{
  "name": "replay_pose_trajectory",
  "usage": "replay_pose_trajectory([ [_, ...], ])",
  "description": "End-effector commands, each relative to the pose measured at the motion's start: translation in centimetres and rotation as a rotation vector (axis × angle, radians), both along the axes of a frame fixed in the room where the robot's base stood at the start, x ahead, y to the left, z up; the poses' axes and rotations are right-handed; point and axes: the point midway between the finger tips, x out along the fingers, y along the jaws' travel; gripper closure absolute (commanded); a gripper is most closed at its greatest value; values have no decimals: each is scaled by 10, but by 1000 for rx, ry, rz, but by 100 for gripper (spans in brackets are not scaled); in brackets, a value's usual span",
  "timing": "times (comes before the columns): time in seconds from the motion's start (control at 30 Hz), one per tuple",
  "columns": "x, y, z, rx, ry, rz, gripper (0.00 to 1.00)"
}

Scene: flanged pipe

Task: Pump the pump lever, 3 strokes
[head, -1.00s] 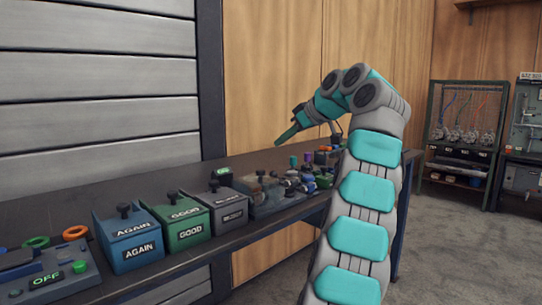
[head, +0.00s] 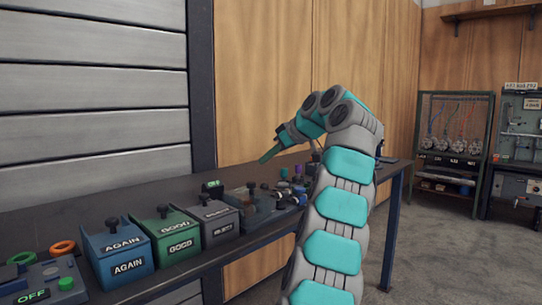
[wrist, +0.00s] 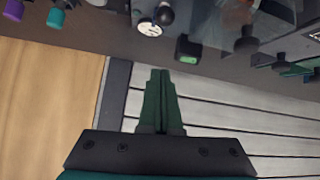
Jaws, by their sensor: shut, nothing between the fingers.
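My gripper (head: 266,157) is shut and empty, held in the air above the back of the workbench (head: 100,205). Whether this knob belongs to the pump lever I cannot tell. In the head view a fixture of grey and brown parts (head: 250,205) stands on the bench below the gripper. My arm hides part of the bench to its right.
Blue (head: 120,252), green (head: 167,236) and grey (head: 210,220) boxes with black knobs line the bench front. A panel with a green button (head: 66,284) is at lower left. A small green-lit block (head: 213,187) stands behind the boxes. Racks (head: 452,150) stand far right; floor there is clear.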

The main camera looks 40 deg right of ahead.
Motion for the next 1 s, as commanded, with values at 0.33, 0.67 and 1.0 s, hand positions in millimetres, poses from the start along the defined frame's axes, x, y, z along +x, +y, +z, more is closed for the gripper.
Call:
replay_pose_trajectory([
  [0.33, 42, 9, -33, 4, 5, 6, 100],
  [0.67, 42, 5, -52, 3, 1, 0, 100],
  [1.0, 26, 0, -62, 1, 0, 1, 100],
])
